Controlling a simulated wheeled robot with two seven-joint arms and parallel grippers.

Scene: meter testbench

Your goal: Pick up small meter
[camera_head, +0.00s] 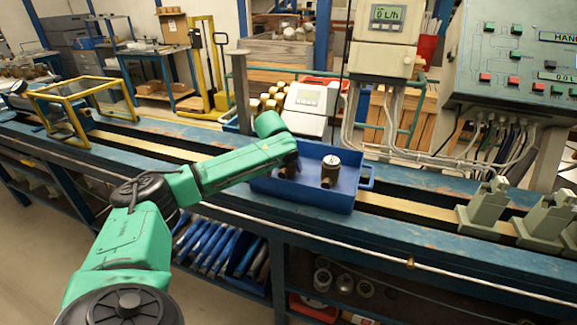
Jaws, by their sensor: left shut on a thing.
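A blue tray (262,184) sits on the bench near the middle of the view. A small brown meter with a pale round top (330,172) stands upright in its right half, apart from my gripper. My left arm reaches in from the left, and my left gripper (289,168) is down in the tray's left half. It is shut on a small meter, which the gripper mostly hides. My right gripper is not in view.
A grey meter display box (385,45) and its cables rise behind the tray. A control panel (520,65) stands at the right, with green-grey clamps (485,208) on the bench below. A yellow frame (58,108) stands at the left. The bench between frame and tray is clear.

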